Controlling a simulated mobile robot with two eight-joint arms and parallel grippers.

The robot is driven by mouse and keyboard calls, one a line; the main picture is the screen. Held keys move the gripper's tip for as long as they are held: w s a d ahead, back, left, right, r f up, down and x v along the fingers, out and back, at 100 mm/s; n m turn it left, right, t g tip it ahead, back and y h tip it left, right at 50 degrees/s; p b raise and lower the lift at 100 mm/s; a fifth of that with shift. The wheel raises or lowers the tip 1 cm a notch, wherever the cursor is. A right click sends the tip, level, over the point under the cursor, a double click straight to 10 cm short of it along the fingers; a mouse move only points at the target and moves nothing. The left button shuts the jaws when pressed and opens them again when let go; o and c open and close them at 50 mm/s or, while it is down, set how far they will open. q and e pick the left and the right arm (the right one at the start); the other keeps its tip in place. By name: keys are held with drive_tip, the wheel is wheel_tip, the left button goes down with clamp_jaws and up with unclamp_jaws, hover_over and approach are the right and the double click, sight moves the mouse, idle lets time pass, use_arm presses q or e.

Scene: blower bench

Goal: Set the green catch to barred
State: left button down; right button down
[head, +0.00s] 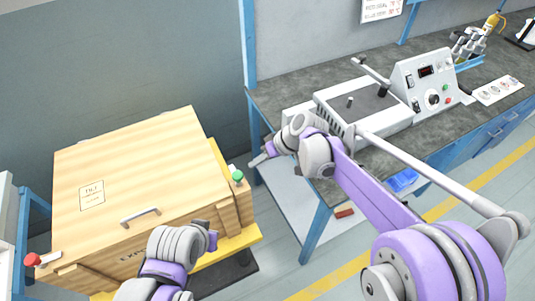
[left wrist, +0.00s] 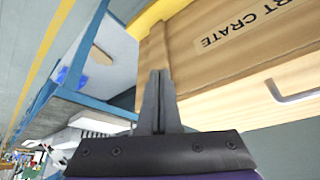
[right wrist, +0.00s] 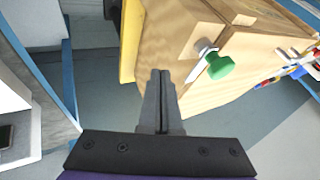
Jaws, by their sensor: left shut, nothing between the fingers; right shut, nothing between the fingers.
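The green catch (head: 237,176) is a green knob on a short metal piece at the right side of the wooden crate (head: 205,160), near its top edge. It shows larger in the right wrist view (right wrist: 220,66), standing out from the crate's wood. I cannot read a barred mark. My right gripper (head: 258,160) is shut and empty, just right of the catch and apart from it. Its shut fingers show in the right wrist view (right wrist: 160,78), left of and below the knob. My left gripper (head: 213,238) is shut and empty in front of the crate's lettered face.
A red knob (head: 31,259) sits at the crate's left front corner. A metal handle (head: 140,216) is on the crate. The crate rests on a yellow base (head: 245,238). A blue-framed workbench (head: 310,235) with a grey machine (head: 375,110) stands at the right, across a narrow gap.

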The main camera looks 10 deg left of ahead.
sight(235, 172)
use_arm(q)
drive_tip(key=shift+w+r, duration=0.1)
drive_tip(key=shift+r, duration=0.2)
use_arm(e)
drive_tip(key=s+a, duration=0.2)
drive_tip(key=a, duration=0.1)
drive_tip(key=shift+s+r, duration=0.1)
drive_tip(key=shift+r, duration=0.05)
